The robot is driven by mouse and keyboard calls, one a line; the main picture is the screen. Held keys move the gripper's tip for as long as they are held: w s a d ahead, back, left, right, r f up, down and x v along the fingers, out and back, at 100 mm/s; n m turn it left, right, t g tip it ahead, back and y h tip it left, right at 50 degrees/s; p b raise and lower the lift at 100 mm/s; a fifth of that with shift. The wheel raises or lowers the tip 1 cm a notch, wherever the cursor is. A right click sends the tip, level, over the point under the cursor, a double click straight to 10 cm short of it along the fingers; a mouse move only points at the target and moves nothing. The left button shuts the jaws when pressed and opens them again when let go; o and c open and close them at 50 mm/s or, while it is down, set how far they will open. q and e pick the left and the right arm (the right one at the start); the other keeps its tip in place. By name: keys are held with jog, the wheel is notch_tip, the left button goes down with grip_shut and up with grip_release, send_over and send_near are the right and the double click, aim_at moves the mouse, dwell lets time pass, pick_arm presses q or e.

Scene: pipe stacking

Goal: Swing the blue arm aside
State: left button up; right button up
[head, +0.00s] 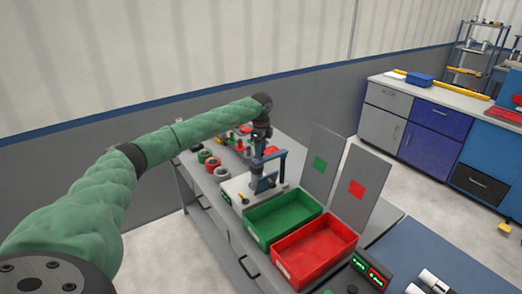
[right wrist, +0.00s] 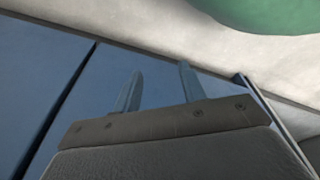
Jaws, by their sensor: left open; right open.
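The blue arm (head: 282,160) stands on a small fixture with a pale base plate (head: 235,189) on the grey workbench. My left arm reaches over from the left. Its gripper (head: 258,160) points down right at the fixture, open, close beside or against the blue arm. At this size I cannot tell whether it touches. The gripper partly hides the fixture. My right gripper (right wrist: 160,92) shows in the right wrist view with its two fingers apart and nothing between them.
A green bin (head: 284,216) and a red bin (head: 315,250) stand in front of the fixture. Two grey panels with a green square (head: 320,164) and a red square (head: 357,189) rise behind them. Several ring-shaped parts (head: 212,165) lie left of the fixture. A display box (head: 371,271) is at the front.

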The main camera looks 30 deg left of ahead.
pick_arm(q)
jog(key=shift+s+f, duration=0.2)
jog(key=shift+f, duration=0.45)
jog(key=shift+w+f, duration=0.1)
jog(key=shift+f, duration=0.15)
jog(key=shift+c, duration=0.5)
grip_shut()
jog(key=shift+a, duration=0.1)
jog(key=shift+a, duration=0.1)
